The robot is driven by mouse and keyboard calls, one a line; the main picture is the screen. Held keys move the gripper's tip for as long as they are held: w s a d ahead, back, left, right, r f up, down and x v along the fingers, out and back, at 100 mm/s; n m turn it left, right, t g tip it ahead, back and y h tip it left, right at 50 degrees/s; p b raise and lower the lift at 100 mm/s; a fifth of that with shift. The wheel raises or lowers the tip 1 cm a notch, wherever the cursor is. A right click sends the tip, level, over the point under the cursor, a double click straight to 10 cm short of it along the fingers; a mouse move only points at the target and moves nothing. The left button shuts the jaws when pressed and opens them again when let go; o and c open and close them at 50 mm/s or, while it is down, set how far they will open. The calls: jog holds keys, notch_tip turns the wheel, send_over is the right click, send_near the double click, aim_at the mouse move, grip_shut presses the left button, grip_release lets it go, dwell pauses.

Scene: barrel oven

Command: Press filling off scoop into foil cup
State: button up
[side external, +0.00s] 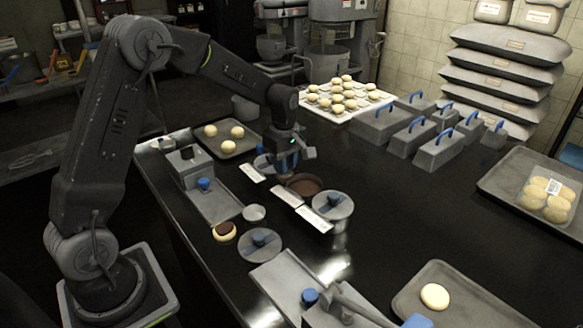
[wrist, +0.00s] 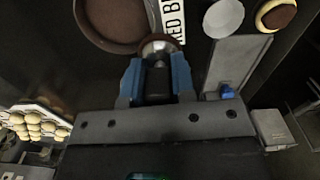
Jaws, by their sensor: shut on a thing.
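My gripper (wrist: 156,80) has blue fingertips shut on a scoop (wrist: 159,46); the scoop's rounded silver end shows just past the fingertips, with some brown at its edge. In the side view, my gripper (side external: 288,155) is above the open container of brown filling (side external: 304,182), and the scoop cannot be made out. That container also shows at the upper left of the wrist view (wrist: 110,38). A small silver foil cup (side external: 254,213) stands to the front left of the container; it also appears at the top of the wrist view (wrist: 223,18).
A bun topped with brown filling (side external: 225,232) sits left of the foil cup. Blue-knobbed lids (side external: 261,243) and white label cards (side external: 286,196) lie close by. Grey blue-handled boxes (side external: 440,150) stand at right. The counter's middle right is clear.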

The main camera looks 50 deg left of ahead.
jog(key=s+a+f, duration=0.1)
jog(key=s+f, duration=0.1)
jog(key=s, duration=0.8)
send_over(255, 217)
jog(key=shift+f, duration=2.9)
jog(key=shift+f, duration=0.8)
notch_tip(255, 217, up, 7)
dwell(0.4)
jog(key=shift+w+a+r, duration=0.1)
dwell(0.3)
